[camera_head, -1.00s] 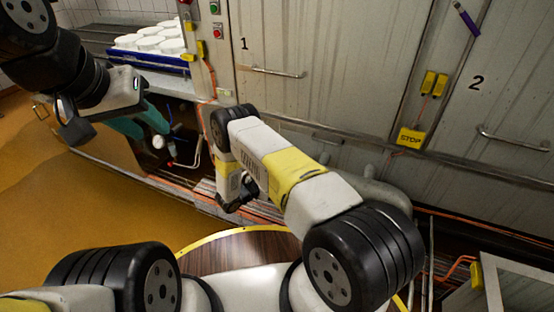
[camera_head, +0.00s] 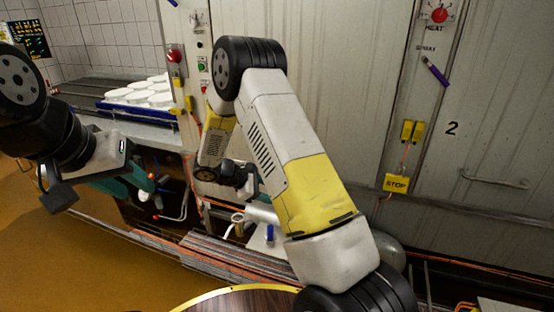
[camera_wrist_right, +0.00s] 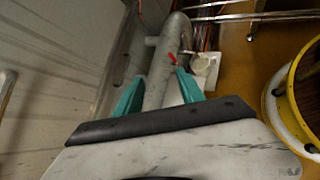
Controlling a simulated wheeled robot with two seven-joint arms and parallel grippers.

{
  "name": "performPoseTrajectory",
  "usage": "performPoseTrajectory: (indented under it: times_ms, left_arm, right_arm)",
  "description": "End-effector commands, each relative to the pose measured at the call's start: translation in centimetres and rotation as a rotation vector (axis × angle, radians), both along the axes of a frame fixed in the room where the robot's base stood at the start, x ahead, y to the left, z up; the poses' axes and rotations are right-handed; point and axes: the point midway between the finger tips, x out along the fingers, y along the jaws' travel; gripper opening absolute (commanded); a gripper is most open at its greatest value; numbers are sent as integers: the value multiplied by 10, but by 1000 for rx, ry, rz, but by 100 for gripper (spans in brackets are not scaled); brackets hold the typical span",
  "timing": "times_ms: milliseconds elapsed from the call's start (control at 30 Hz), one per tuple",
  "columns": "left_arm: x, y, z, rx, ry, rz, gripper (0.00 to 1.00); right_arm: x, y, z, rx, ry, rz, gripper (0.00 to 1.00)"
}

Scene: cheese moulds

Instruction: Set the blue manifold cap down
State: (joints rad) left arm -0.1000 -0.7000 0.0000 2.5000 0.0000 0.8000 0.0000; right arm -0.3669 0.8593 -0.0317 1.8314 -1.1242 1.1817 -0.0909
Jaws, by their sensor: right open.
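My left gripper (camera_head: 138,180) shows at the left of the head view, with teal fingers in front of the machine's lower pipework; I cannot tell whether it holds anything. My right gripper (camera_wrist_right: 160,92) is open in the right wrist view, its two teal fingers apart on either side of a grey pipe (camera_wrist_right: 155,85). Nothing is gripped between them. A small blue part (camera_head: 270,234) shows by the pale pipework below my right arm. I cannot tell whether it is the manifold cap.
White cheese moulds (camera_head: 135,94) stand on a blue-edged tray at the back left. A steel wall with a yellow STOP box (camera_head: 396,183) stands ahead. Ochre floor (camera_head: 60,265) is open at left.

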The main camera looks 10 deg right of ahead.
Motion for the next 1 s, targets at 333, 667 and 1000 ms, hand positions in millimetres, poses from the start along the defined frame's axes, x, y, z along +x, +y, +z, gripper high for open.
performPoseTrajectory:
  times_ms: [333,667,1000]
  left_arm:
    - [0,0,0,0,0,0,36]
    - [0,0,0,0,0,0,36]
    - [0,0,0,0,0,0,36]
  right_arm:
    - [-84,-22,132,430,-243,-406,46]
    - [-176,-10,216,866,-503,-720,46]
    - [-245,15,264,1256,-737,-927,46]
